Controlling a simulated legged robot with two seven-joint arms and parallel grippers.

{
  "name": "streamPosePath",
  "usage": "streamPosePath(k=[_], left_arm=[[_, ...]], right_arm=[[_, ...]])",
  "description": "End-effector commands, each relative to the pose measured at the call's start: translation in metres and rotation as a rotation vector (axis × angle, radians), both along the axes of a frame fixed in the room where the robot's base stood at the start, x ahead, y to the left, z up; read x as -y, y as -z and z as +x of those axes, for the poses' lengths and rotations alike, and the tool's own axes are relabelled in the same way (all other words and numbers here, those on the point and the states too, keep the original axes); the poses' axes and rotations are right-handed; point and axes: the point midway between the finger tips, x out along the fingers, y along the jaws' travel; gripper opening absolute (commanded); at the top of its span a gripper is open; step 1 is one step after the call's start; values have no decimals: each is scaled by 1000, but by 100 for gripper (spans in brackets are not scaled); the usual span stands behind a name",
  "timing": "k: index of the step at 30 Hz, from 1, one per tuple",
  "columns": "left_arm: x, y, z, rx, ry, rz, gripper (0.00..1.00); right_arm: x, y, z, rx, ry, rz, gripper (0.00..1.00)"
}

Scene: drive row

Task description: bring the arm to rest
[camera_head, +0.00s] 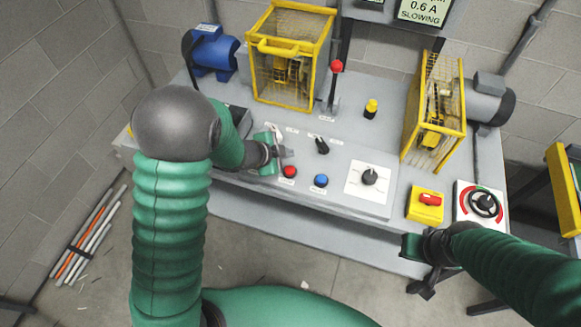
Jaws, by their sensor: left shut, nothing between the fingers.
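My left arm comes in from the left, green and ribbed with a dark grey elbow. Its gripper (284,153) is shut and empty, over the sloping panel of the grey bench (240,183). It is close above a red button (289,172) and near a small switch; whether it touches the panel I cannot tell. My right gripper (418,268) is at the bench's front edge, low on the right, below the yellow switch box. Its fingers are dark and small, and I cannot tell whether they are open.
Yellow guard cages (290,47) and motors stand behind.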

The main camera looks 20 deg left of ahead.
Motion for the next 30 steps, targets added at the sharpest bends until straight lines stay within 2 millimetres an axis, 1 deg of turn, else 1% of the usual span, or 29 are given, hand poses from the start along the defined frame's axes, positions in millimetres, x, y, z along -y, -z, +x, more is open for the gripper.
streamPosePath(k=[13,15,17,18,19,20,21,22,24,25,27,30], left_arm=[[-1,-1,0,0,-6,0,0],[-7,-7,-2,-12,-69,-3,0],[-20,-17,-10,-46,-202,-14,0],[-32,-24,-23,-88,-326,-29,0],[-40,-29,-37,-129,-430,-45,0],[-46,-33,-55,-180,-538,-68,0],[-51,-36,-83,-255,-678,-103,0],[-52,-37,-106,-317,-773,-131,0],[-46,-36,-153,-447,-944,-190,0],[-42,-36,-169,-493,-995,-209,0],[-33,-36,-197,-578,-1082,-246,0],[-26,-36,-214,-634,-1132,-268,0]], right_arm=[[0,0,0,0,0,0,0],[0,0,0,0,0,0,0],[0,0,0,0,0,0,0],[0,0,0,0,0,0,0],[0,0,0,0,0,0,0],[0,0,0,0,0,0,0],[0,0,0,0,0,0,0],[0,0,0,0,0,0,0],[0,0,0,0,0,0,0],[0,0,0,0,0,0,0],[0,0,0,0,0,0,0],[0,0,0,0,0,0,0]])
